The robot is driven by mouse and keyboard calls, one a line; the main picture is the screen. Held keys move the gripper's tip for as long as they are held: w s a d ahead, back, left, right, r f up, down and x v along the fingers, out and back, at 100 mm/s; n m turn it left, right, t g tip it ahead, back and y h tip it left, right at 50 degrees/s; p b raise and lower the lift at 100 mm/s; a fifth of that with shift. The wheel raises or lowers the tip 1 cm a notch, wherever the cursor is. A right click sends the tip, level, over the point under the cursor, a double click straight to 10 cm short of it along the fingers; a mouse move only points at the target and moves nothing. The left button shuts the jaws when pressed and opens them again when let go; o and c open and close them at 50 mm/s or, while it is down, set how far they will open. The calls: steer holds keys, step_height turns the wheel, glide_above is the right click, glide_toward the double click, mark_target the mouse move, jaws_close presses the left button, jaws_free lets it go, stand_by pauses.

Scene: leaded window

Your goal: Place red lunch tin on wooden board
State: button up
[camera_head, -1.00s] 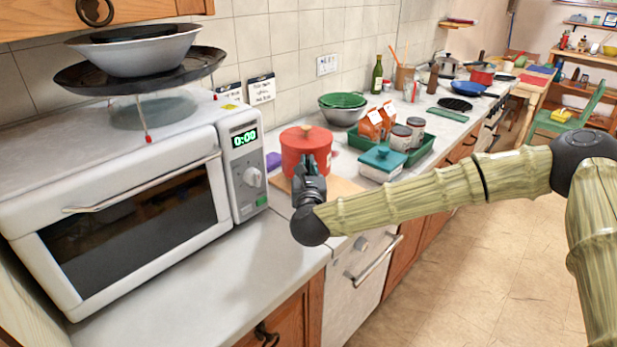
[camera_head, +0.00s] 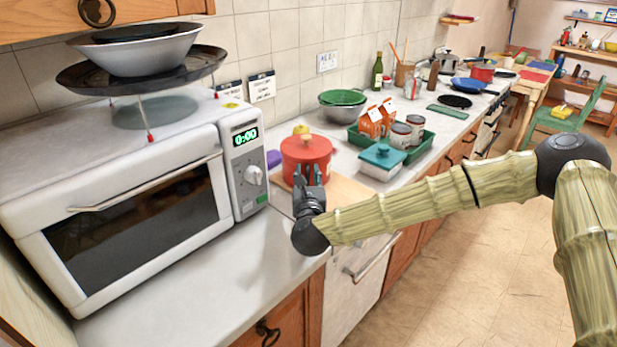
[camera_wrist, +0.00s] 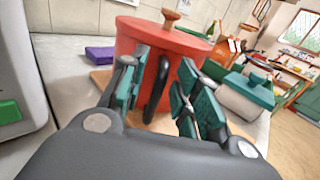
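The red lunch tin (camera_head: 306,157) is round, with a red lid and a wooden knob. It stands upright on the wooden board (camera_head: 347,190) beside the microwave. In the wrist view the tin (camera_wrist: 195,50) fills the upper middle, and the board (camera_wrist: 103,77) shows at its lower left. My gripper (camera_head: 309,172) is at the near side of the tin. In the wrist view the fingers of my gripper (camera_wrist: 157,68) are spread to either side of the tin's black handle (camera_wrist: 153,95), with gaps showing. Part of the tin's base is hidden behind my gripper.
A white microwave (camera_head: 130,215) stands to the left. A teal-lidded box (camera_head: 382,160) sits close to the board's right. A green tray (camera_head: 420,150) holds cartons and cans. The counter in front is clear.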

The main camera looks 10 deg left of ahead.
steer(key=s+b, duration=0.1)
steer(key=s, duration=0.3)
steer(key=s+d+b, duration=0.1)
steer(key=s, duration=0.3)
steer(key=s+d+b, duration=0.1)
steer(key=s, duration=0.3)
